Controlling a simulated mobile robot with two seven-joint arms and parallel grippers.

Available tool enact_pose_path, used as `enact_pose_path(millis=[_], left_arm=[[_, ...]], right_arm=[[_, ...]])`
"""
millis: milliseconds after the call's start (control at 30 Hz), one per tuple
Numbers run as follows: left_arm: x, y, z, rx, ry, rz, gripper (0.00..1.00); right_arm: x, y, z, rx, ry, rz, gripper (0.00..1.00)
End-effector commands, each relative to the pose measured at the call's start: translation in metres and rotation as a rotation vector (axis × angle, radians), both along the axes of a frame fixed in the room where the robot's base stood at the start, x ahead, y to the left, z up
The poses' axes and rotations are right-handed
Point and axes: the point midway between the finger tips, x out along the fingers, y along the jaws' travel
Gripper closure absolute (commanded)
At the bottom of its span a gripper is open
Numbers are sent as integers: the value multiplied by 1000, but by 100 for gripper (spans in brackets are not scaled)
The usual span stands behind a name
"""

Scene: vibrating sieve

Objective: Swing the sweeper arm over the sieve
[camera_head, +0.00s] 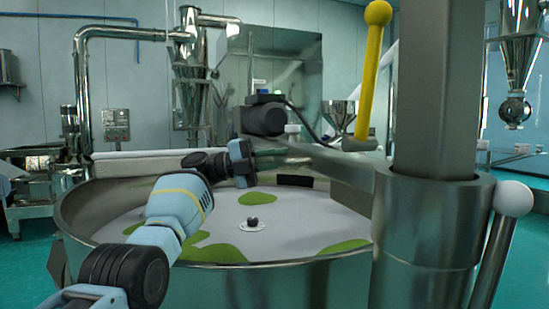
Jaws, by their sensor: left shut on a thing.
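The sieve is a wide round steel drum (310,281) with a pale screen (290,215) and several green patches of material on it. The sweeper arm (335,163) is a grey bar reaching left from the thick steel post (430,235) at the right, over the far right part of the sieve. My left arm crosses the left side of the sieve. My left gripper (268,157) is at the bar's far left end and is shut on it; its fingertips are small and partly hidden. My right gripper is not in view.
A yellow lever (369,75) stands up behind the bar near the post. A white-knobbed handle (513,199) is right of the post. A black cylinder with a cable (263,119) sits above the sieve's far side. Steel machinery (190,70) stands behind.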

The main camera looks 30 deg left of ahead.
Motion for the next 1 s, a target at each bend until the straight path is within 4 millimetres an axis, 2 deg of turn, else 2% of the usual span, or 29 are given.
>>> enact_pose_path(millis=[33,267,300,467,800,1000], left_arm=[[1,1,5,-7,-7,9,100],[0,0,6,-8,-8,7,100],[0,0,6,-8,-8,7,83],[1,0,5,-6,-7,6,62],[1,-2,4,-4,-4,3,62],[1,-9,12,-4,-6,4,62]], right_arm=[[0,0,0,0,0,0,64],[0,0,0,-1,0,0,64],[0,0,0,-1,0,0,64],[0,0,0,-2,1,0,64],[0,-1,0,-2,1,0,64],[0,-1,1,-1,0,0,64]])
